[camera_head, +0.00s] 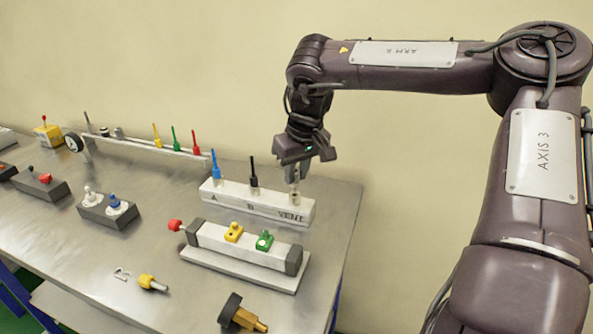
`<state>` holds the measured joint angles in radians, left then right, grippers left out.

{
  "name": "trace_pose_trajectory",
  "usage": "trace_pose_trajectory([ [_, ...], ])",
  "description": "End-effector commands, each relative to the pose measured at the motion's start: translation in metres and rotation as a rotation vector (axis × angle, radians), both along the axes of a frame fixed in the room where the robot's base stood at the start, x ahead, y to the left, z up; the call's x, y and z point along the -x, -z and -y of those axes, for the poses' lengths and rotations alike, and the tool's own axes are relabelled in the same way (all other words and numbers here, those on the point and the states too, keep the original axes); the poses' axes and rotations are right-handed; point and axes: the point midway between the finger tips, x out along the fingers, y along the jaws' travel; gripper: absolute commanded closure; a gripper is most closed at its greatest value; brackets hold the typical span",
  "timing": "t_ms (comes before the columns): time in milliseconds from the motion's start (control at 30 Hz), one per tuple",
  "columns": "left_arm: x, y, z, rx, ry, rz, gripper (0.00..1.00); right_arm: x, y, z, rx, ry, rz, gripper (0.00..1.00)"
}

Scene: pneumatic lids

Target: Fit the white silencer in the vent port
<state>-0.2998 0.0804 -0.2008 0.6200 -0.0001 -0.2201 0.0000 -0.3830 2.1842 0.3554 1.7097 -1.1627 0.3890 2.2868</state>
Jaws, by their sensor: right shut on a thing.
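A white port block (230,196) stands near the back right of the bench, with positions lettered A, B and VENT. A blue piece and a black piece stand upright at A and B. My right gripper (296,174) points down over the VENT end, shut on the pale silencer (294,189). The silencer is upright at the vent port, its top hidden between the fingers. I cannot tell how deep it sits in the port. My left gripper is not in view.
In front of the block lies a grey-ended unit (213,238) with yellow and green pieces. A black and brass fitting (240,312) and a yellow-ended piece (150,282) lie near the front. A rack (147,148) with coloured pieces stands behind left. The bench's right edge is close.

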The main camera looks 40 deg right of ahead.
Motion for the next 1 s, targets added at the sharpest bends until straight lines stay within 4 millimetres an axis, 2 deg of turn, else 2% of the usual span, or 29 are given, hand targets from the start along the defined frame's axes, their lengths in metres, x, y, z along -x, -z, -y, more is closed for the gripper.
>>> trace_pose_trajectory([
  [1000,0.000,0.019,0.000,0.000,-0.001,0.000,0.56,0.000,0.024,0.000,0.000,0.000,0.000,1.00],
])
